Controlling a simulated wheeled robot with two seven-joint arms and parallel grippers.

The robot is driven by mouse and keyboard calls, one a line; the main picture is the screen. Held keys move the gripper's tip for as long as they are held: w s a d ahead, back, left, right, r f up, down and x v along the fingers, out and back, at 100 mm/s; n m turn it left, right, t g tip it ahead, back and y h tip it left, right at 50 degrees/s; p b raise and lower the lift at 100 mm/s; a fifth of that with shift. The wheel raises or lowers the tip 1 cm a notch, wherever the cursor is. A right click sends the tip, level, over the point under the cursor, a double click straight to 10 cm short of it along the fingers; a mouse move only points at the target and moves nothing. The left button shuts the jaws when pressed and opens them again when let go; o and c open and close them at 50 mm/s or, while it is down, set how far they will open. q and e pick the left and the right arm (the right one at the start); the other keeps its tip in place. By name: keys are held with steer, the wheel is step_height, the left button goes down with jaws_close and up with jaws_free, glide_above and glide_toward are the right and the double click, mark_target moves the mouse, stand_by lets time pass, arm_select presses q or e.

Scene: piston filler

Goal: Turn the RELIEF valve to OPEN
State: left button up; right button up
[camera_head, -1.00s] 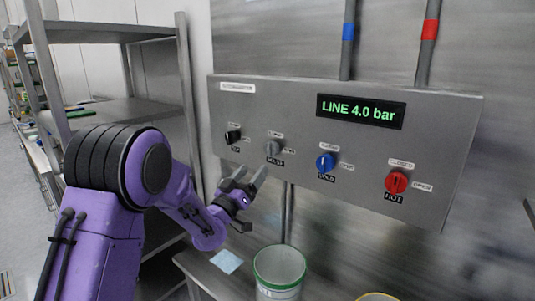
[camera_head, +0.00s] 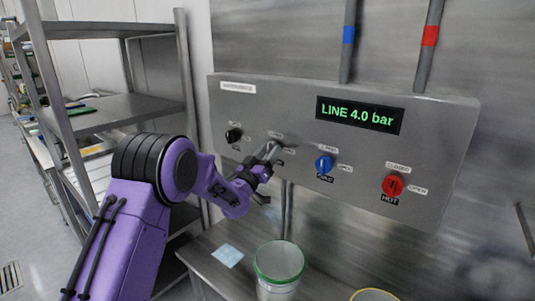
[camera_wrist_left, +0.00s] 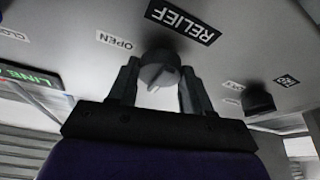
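The RELIEF valve is a grey round knob (camera_wrist_left: 160,70) on the panel, with a black RELIEF label (camera_wrist_left: 184,21) and a white OPEN label (camera_wrist_left: 114,40) by it in the left wrist view. My left gripper (camera_wrist_left: 157,85) is open, with one finger on each side of the knob. I cannot tell whether the fingers touch it. In the head view my left gripper (camera_head: 268,152) reaches the panel at this knob and mostly covers it. My right gripper is not in view.
The steel panel (camera_head: 250,108) also carries a black knob (camera_head: 233,135), a blue knob (camera_head: 324,164) and a red HOT knob (camera_head: 393,185). A display (camera_head: 359,114) reads LINE 4.0 bar. A green-rimmed bucket (camera_head: 278,268) stands below. A metal shelf (camera_head: 110,115) is at left.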

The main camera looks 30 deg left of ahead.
arm_select(q)
steer(key=m+h+b, duration=0.2)
steer(key=m+b, duration=0.2)
steer(key=m+g+h+b, duration=0.1)
steer(key=m+h+b, duration=0.1)
steer(key=m+b, duration=0.2)
steer(key=m+h+b, duration=0.3)
steer(key=m+b, duration=0.1)
steer(key=m, duration=0.2)
steer(key=shift+a+f+g+b, duration=0.25)
steer(key=shift+a+g+b, duration=0.05)
steer(key=shift+b, duration=0.1)
steer(key=m+g+h+b, duration=0.1)
steer(key=m, duration=0.1)
steer(key=m+b, duration=0.2)
steer(key=m, duration=0.1)
steer(key=shift+a+r+m+g+h, duration=0.1)
steer(key=shift+r+m+g+h, duration=0.1)
steer(key=shift+m+g+h, duration=0.15)
steer(key=shift+r+m+g+h+b, duration=0.15)
steer(key=shift+m+g+b, duration=0.35)
steer(key=shift+m, duration=0.55)
steer(key=shift+r+m+g+h+b, duration=0.1)
steer(key=shift+m+g+b, duration=0.3)
steer(key=shift+m, duration=0.6)
